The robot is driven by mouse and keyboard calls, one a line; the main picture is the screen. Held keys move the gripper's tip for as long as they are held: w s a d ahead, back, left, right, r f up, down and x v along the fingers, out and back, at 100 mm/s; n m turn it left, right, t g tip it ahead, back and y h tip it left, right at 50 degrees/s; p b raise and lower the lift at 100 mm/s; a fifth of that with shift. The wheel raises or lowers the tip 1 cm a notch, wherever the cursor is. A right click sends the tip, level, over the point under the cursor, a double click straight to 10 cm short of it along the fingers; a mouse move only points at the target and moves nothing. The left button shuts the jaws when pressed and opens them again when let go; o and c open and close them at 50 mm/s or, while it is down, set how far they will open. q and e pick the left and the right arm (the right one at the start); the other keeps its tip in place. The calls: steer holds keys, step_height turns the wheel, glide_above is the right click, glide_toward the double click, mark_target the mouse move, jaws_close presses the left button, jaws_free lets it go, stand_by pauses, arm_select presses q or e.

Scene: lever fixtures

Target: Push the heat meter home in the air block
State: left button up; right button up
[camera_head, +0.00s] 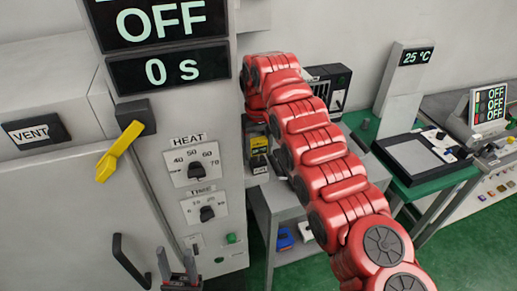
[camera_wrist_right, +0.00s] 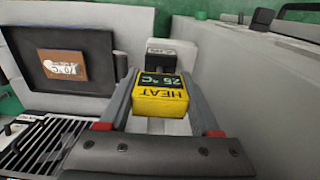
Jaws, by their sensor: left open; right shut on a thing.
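The heat meter (camera_wrist_right: 160,98) is a yellow box with a dark "25 °C" display and the word HEAT. My right gripper (camera_wrist_right: 160,88) is shut on it, one finger on each side. Just beyond it in the right wrist view stands a dark block (camera_wrist_right: 166,50) with a white label, apparently the air block; I cannot tell how far the meter sits in it. In the head view the yellow meter (camera_head: 259,142) shows beside my red right arm, above a small label on the dark block (camera_head: 258,163). My left gripper (camera_head: 177,266) is open and empty at the bottom edge.
A cabinet with a yellow lever (camera_head: 118,152), HEAT knob (camera_head: 196,170) and TIME knob (camera_head: 207,214) stands at left; its display reads OFF. A grey stand (camera_head: 283,212) holds the block. A green bench (camera_head: 425,185) with a 25 °C scale is at right.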

steer(key=shift+f, duration=0.3)
steer(key=o, duration=1.4)
steer(key=shift+r, duration=0.1)
steer(key=shift+r, duration=0.25)
step_height(320, 180, up, 3)
steer(key=shift+a+f, duration=0.1)
steer(key=shift+f, duration=0.1)
step_height(320, 180, up, 14)
steer(key=p, duration=1.4)
steer(key=shift+r, duration=0.1)
